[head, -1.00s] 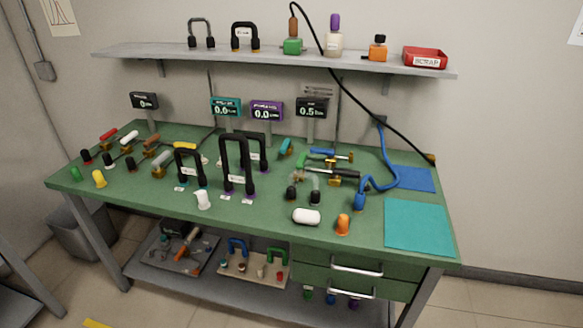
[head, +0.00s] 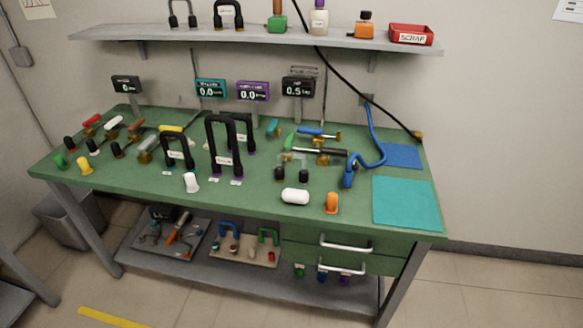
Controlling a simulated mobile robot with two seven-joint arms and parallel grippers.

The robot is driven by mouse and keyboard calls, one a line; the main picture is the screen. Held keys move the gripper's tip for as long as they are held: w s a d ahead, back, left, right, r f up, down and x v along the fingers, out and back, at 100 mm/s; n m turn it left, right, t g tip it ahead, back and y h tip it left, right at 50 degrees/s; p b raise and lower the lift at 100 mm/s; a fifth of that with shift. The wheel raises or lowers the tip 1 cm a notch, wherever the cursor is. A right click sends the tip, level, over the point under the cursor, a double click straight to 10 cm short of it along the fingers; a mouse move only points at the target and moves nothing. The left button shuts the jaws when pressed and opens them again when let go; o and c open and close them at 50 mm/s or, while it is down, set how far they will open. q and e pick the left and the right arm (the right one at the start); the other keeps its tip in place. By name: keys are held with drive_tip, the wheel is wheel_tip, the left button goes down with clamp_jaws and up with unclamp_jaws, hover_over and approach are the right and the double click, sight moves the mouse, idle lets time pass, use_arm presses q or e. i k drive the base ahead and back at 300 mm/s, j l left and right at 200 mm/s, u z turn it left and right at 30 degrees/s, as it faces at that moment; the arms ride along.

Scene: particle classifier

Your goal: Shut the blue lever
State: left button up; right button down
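A small valve with a blue lever (head: 311,132) stands on the green workbench (head: 250,196), right of centre toward the back. The blue lever lies roughly level, with brass fittings at its right end. A green lever (head: 289,142) sits just left of and below it, and a black-handled piece (head: 318,152) lies in front. The lever's exact angle to its pipe is too small to tell. Neither of my grippers shows in the head view.
Several black handles (head: 223,146), small meters (head: 253,91) and coloured caps crowd the bench. A blue hose (head: 379,140) curves down on the right, near a blue mat (head: 403,156) and a bare teal mat (head: 406,202). A shelf (head: 255,36) hangs above; drawers (head: 345,243) are below. Floor at lower right is clear.

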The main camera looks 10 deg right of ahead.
sight(301, 129)
drive_tip(key=i+j, duration=0.2)
drive_tip(key=i+j+z, duration=0.1)
drive_tip(key=j, duration=0.35)
drive_tip(key=i+j, duration=0.3)
drive_tip(key=i+j+z, duration=0.1)
drive_tip(key=j, duration=0.25)
drive_tip(key=i+j, duration=0.25)
drive_tip(key=j+z, duration=0.05)
